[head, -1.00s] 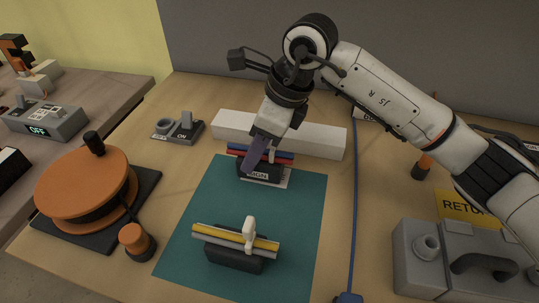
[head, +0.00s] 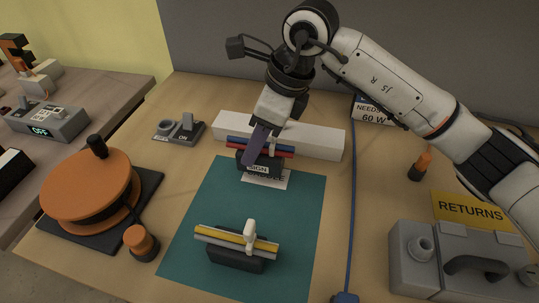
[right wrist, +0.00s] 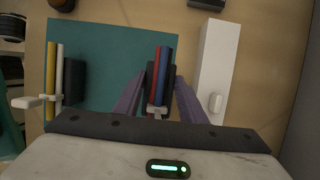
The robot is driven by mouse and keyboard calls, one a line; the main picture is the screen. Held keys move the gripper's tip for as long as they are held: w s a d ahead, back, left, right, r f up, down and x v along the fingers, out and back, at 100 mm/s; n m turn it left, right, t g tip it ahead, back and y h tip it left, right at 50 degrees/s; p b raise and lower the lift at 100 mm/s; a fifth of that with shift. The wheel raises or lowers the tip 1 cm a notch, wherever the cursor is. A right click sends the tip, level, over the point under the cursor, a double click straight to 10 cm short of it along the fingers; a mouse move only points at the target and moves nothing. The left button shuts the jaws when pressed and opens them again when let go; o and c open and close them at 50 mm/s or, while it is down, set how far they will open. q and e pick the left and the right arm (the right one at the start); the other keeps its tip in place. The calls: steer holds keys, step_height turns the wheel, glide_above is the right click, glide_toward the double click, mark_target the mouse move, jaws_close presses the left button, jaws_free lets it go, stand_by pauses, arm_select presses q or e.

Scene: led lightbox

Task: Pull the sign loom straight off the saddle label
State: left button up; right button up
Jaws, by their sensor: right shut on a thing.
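The sign loom (head: 278,149) is a dark block marked SIGN with red and blue wires and a white clip along it. I cannot tell how far the loom is above the mat. My left gripper is out of view.
A second loom with yellow and grey wires (head: 224,236) sits at the front of the teal mat (head: 295,215). A long white block (head: 312,138) lies just behind the sign loom. An orange reel (head: 85,186) stands left, a grey case (head: 412,262) right. A blue cable (head: 353,215) runs along the mat's right.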

steer(key=shift+r+p, duration=0.6)
steer(key=shift+r, duration=0.8)
